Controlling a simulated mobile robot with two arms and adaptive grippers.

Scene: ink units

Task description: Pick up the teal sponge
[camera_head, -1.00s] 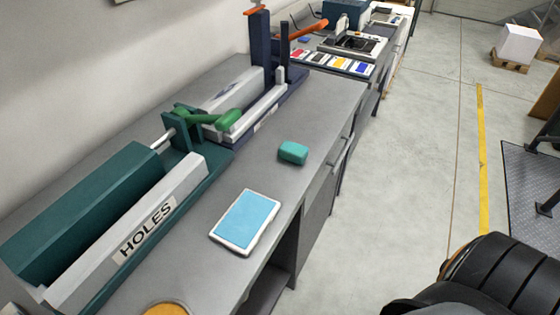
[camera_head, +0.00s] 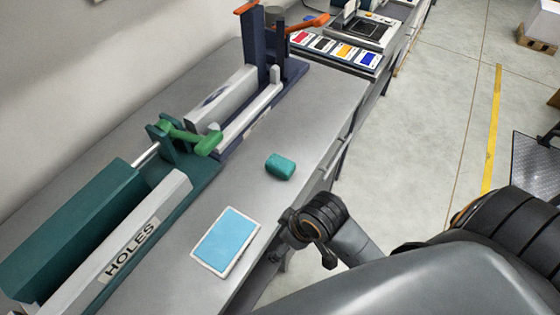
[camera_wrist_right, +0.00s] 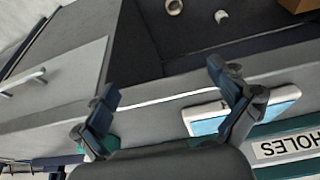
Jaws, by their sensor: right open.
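The teal sponge (camera_head: 280,167) lies on the grey bench top, near its front edge. In the right wrist view a small teal piece of it (camera_wrist_right: 110,142) shows beside the left finger; the rest is hidden behind the finger and my gripper body. My right gripper (camera_wrist_right: 162,80) is open and empty, its two fingers spread wide. In the head view my right arm reaches in from the lower right, and its dark end is beside the bench's front edge, below and right of the sponge and apart from it. My left gripper is not in view.
A light blue pad with a white frame (camera_head: 226,240) lies nearer than the sponge. A teal hole punch marked HOLES (camera_head: 130,245) and a navy device (camera_head: 265,85) stand along the back. Coloured ink pads (camera_head: 340,48) lie beyond. Bare bench surrounds the sponge.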

